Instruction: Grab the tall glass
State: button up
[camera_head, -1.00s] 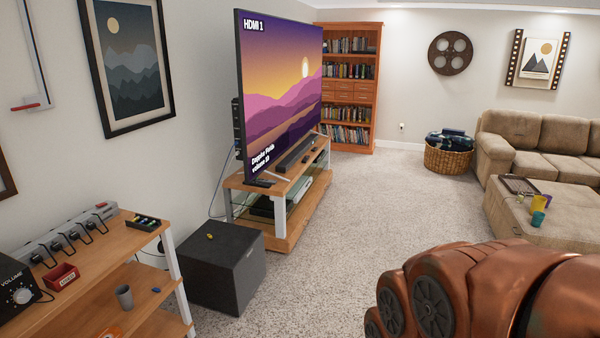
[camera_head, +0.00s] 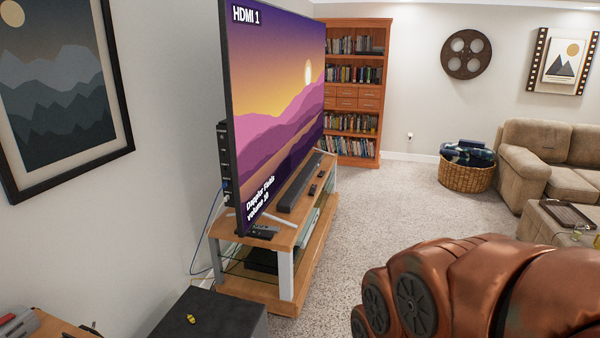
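I cannot make out a tall glass for certain. My copper-coloured arm fills the lower right and hides part of the floor and the ottoman's lower side. My gripper itself does not show.
A wooden TV stand (camera_head: 272,290) with a large TV (camera_head: 275,110) stands left of centre. A black speaker box (camera_head: 215,315) is in front of it. A wicker basket (camera_head: 466,176) and sofa (camera_head: 550,160) are at the right. Carpet (camera_head: 400,205) between them is clear.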

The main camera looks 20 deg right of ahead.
aim_at(581, 224)
jog(key=i, duration=0.75)
jog(key=z, duration=2.75)
jog(key=i, duration=2.85)
jog(key=u, duration=1.95)
jog(key=i, duration=0.6)
jog(key=u, duration=0.1)
